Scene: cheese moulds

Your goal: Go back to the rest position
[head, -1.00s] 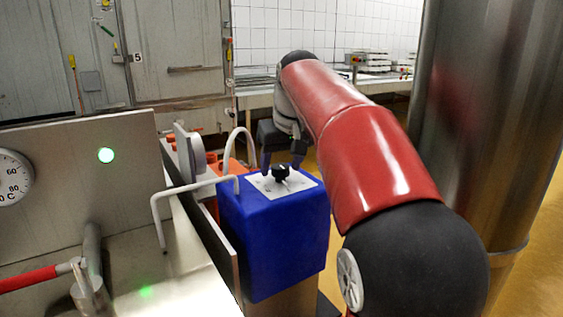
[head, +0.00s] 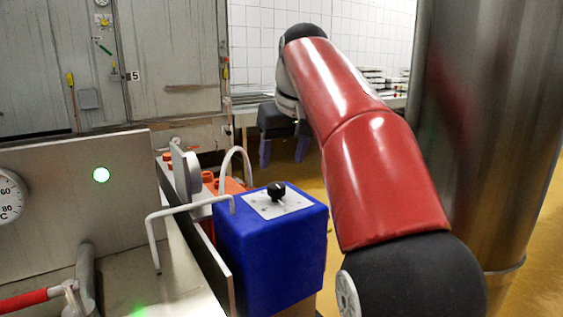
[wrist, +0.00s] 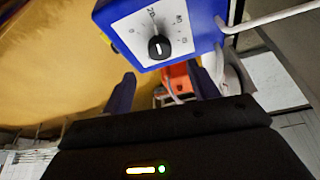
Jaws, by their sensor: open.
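My gripper (head: 283,157) hangs beyond and above the blue control box (head: 265,252) in the head view, with its two purple-blue fingers apart and nothing between them. The box has a white dial plate and a black knob (head: 276,190) on top. In the wrist view the knob (wrist: 159,48) shows on the numbered plate of the box (wrist: 112,14), ahead of the open fingers (wrist: 162,78). The gripper is clear of the knob and the box.
A steel vat (head: 190,278) with a bent white pipe (head: 153,235) and a dial gauge (head: 10,196) stands at left. A large steel column (head: 490,130) stands close at right. Orange objects (head: 234,186) lie behind the box. Yellow floor is open beyond.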

